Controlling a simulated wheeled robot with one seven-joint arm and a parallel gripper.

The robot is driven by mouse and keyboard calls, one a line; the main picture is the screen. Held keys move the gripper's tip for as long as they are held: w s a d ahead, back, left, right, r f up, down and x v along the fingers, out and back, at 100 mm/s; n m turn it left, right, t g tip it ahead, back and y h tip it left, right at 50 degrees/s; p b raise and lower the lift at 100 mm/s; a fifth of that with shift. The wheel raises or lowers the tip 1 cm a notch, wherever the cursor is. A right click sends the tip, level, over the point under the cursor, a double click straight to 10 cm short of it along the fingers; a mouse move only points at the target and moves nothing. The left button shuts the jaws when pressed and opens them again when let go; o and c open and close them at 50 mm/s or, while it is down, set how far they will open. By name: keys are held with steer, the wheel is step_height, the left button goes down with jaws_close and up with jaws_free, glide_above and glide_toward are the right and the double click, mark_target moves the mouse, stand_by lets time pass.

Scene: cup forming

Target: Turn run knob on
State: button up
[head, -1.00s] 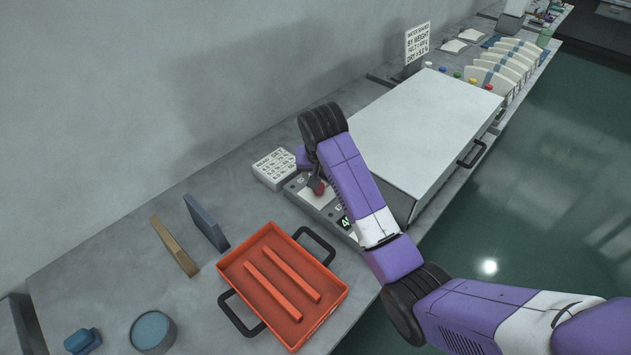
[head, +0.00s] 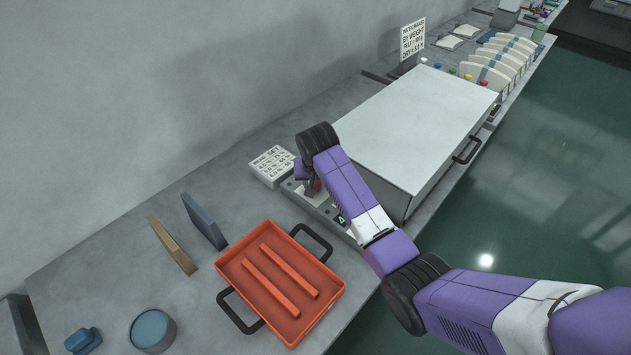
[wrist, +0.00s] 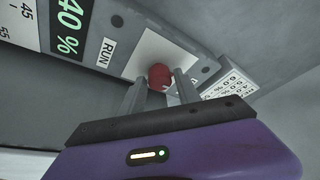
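The red run knob (wrist: 160,76) sits on a white plate on the control panel (wrist: 98,28), beside the "RUN" label (wrist: 107,51). My gripper (wrist: 161,84) is open, with one finger on each side of the knob. The fingertips are close to the knob; I cannot tell whether they touch it. In the head view the knob (head: 318,185) is mostly hidden behind my wrist and fingers. The panel's display reads 40 % in the wrist view.
A large white-topped box (head: 418,125) with a black handle stands right of the panel. An orange tray (head: 335,292) with black handles is in front. Green floor lies to the right.

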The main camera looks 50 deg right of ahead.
jaws_close()
steer(key=shift+m, duration=0.4)
steer(key=m+g, duration=0.1)
steer(key=m, duration=0.1)
steer(key=shift+w+a+m+h, duration=0.1)
steer(key=shift+w+m+h, duration=0.05)
steer(key=shift+m+h, duration=0.25)
steer(key=m+g, duration=0.1)
steer(key=m, duration=0.2)
steer(key=shift+w+m+h+b, duration=0.1)
steer(key=shift+m+h+b, duration=0.2)
steer(key=shift+h+b, duration=0.1)
steer(key=m+g+b, duration=0.1)
steer(key=m+b, duration=0.1)
steer(key=m, duration=0.1)
steer(key=m+g+b, duration=0.1)
steer(key=m+b, duration=0.1)
steer(key=m, duration=0.1)
steer(key=shift+w+f+g+b, duration=0.1)
steer(key=shift+f+g+b, duration=0.1)
steer(key=shift+g+b, duration=0.2)
steer(key=m+b, duration=0.2)
steer(key=m+g+y+b, duration=0.1)
steer(key=m+b, duration=0.1)
steer(key=shift+r+m+g, duration=0.15)
steer(key=shift+m+g, duration=0.15)
steer(key=shift+m, duration=0.1)
